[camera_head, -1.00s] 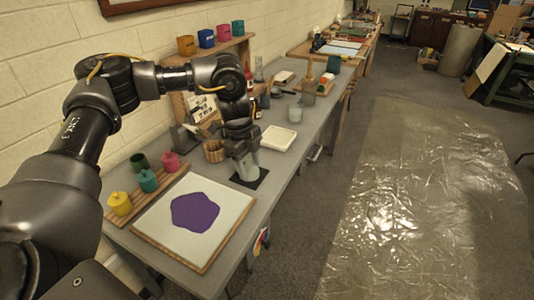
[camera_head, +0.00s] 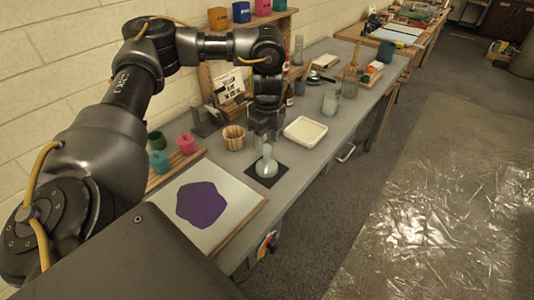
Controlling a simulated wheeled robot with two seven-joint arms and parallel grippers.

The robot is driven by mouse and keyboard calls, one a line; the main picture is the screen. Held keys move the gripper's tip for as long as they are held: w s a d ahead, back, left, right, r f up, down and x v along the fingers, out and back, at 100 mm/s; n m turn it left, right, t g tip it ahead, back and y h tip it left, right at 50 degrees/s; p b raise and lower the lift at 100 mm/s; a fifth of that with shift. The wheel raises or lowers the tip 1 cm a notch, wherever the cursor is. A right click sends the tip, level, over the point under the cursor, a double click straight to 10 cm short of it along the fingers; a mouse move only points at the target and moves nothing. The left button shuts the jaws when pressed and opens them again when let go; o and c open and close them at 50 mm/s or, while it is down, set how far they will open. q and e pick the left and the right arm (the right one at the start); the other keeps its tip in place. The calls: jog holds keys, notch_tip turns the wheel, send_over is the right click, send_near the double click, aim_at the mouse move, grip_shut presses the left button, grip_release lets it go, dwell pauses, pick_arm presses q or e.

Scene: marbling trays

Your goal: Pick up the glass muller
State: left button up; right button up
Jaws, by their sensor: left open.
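The glass muller (camera_head: 265,167) is pale and translucent, with a broad base and a narrow upper part. It stands upright on a black square mat (camera_head: 280,173) on the grey table. My left gripper (camera_head: 265,136) points down at the top of the muller, open, with nothing seen between its fingers. The fingers are small and dark here, and I cannot tell whether they touch the muller's top. My right gripper is not in view.
A white board (camera_head: 232,223) with a purple patch lies in front. A wooden slatted cup (camera_head: 234,138) stands left of the gripper, and a white tray (camera_head: 305,131) right of it. Pink (camera_head: 187,144) and teal (camera_head: 159,162) pots stand at left. Bare grey tabletop (camera_head: 310,165) lies to the right.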

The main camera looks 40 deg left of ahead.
aim_at(267, 153)
pick_arm(q)
jog(key=shift+a+f, duration=0.15)
jog(key=shift+f, duration=2.75)
jog(key=shift+s, duration=0.1)
grip_shut()
